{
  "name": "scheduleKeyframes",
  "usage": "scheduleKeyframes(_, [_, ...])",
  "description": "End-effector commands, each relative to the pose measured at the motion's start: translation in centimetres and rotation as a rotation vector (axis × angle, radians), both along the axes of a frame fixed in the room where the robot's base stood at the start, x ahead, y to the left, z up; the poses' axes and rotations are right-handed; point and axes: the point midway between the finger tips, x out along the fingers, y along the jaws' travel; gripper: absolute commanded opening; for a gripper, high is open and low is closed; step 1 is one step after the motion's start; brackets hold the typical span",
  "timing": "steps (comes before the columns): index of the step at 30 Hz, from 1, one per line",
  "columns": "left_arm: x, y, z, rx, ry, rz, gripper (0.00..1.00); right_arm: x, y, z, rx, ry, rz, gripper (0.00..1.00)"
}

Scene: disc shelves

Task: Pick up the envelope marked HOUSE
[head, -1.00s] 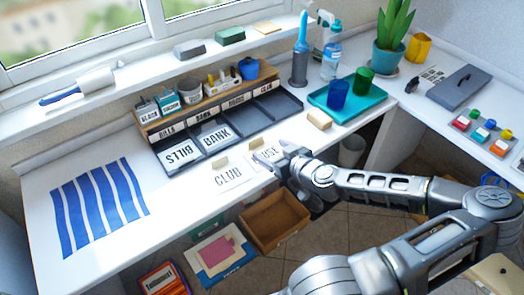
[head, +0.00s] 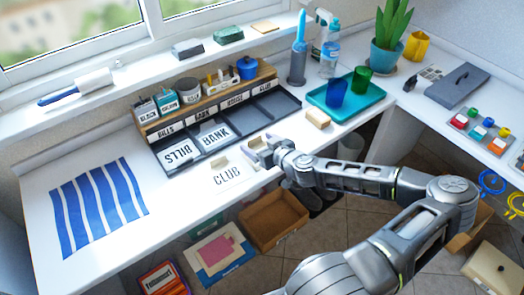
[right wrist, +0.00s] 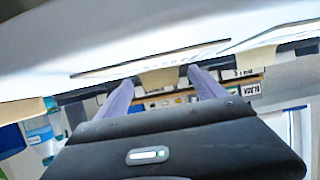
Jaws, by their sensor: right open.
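The envelope marked HOUSE lies on the white desk right of the CLUB envelope (head: 228,177). My right gripper (head: 260,153) covers its lettering in the head view, and a tan tab (head: 257,144) shows beside the fingers. In the right wrist view the envelope (right wrist: 150,63) appears edge-on, with its tan tab (right wrist: 162,78) between my two open fingers. I cannot tell whether the fingers touch the tab. My left gripper is out of view.
The dark sorter (head: 235,147) behind holds the BILLS (head: 178,153) and BANK (head: 215,137) envelopes; its right compartments look empty. A tan block (head: 318,117) and a teal tray (head: 345,104) with two cups are to the right. A cardboard box (head: 273,222) stands below the desk edge.

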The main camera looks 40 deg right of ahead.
Motion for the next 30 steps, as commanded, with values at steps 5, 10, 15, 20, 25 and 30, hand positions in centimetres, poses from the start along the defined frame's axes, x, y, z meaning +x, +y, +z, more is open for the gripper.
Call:
scheduleKeyframes(5, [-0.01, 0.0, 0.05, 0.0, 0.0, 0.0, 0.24, 0.64, -0.01, -0.33, 0.0, 0.001, 0.0, 0.8])
scheduleKeyframes(10, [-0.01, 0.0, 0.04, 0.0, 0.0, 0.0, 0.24, 0.61, -0.02, -0.33, 0.0, 0.001, 0.0, 0.8])
scheduleKeyframes(15, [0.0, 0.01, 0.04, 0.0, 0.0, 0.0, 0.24, 0.6, -0.02, -0.32, 0.0, 0.001, 0.0, 0.8])
scheduleKeyframes(20, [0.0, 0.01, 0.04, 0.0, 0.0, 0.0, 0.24, 0.6, -0.02, -0.31, 0.0, 0.001, 0.0, 0.8])
scheduleKeyframes(25, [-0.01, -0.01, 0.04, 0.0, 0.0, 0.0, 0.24, 0.6, -0.01, -0.31, 0.0, 0.001, 0.0, 0.67])
scheduleKeyframes(30, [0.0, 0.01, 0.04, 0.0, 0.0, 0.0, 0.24, 0.6, -0.01, -0.31, 0.0, 0.001, 0.0, 0.53])
